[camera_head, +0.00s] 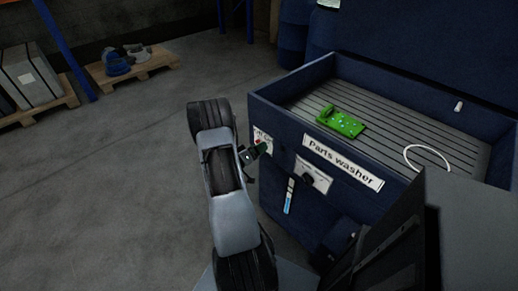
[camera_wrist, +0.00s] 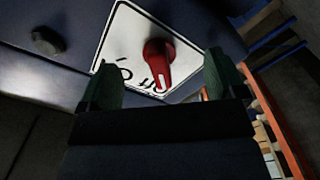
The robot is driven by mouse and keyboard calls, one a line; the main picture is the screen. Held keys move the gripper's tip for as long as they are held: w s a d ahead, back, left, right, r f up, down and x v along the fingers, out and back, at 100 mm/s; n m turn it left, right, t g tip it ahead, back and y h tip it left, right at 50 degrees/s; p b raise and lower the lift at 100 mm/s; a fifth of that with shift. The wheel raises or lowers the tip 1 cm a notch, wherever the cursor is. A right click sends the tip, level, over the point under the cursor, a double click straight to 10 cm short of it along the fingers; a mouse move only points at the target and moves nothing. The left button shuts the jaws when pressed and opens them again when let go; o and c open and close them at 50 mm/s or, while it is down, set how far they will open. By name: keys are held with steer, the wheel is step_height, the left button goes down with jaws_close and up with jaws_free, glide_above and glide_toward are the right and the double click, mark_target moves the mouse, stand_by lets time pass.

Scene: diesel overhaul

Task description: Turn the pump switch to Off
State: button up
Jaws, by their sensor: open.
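The pump switch is a red knob (camera_wrist: 157,55) on a white plate (camera_wrist: 122,38) in the wrist view. Its pale pointer line faces the plate's lower edge, close to lettering that looks like "Off", partly covered by the knob. In the head view the small plate (camera_head: 264,137) is on the washer's front at its left end. My gripper (camera_wrist: 163,72) is open, with one green-tipped finger on each side of the knob in the picture. I cannot tell whether they touch it. In the head view my gripper (camera_head: 252,153) is close to the plate.
The blue parts washer (camera_head: 285,92) holds a green part (camera_head: 342,122) and a white ring-shaped loop. A second panel with a black knob (camera_head: 308,178) and a blue-and-white strip (camera_head: 289,196) are right of my gripper. Pallets (camera_head: 135,68) stand far left; open floor lies between.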

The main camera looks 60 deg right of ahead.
steer(key=v, duration=0.7)
steer(key=shift+p, duration=0.3)
stand_by(0.4)
